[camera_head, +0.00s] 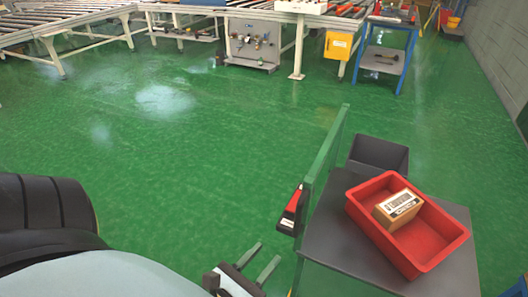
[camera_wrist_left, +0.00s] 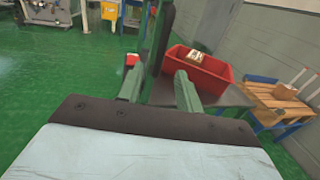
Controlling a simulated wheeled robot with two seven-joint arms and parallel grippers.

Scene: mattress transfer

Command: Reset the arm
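My left gripper (camera_head: 269,251) is at the bottom of the head view, left of a grey-topped stand (camera_head: 335,235). Its two fingers are apart with nothing between them. The left wrist view also shows the gripper (camera_wrist_left: 158,76) open and empty, its fingers pointing towards the stand. My left arm's pale casing fills the lower left of the head view. My right gripper is in neither view.
The stand carries a red bin (camera_head: 447,250) with a cardboard box (camera_head: 397,207) inside. A green upright panel (camera_head: 322,165) edges the stand, with a red-and-black device (camera_head: 291,210) beside it. A grey bin (camera_head: 378,155) is behind. Open green floor (camera_head: 180,170) lies left.

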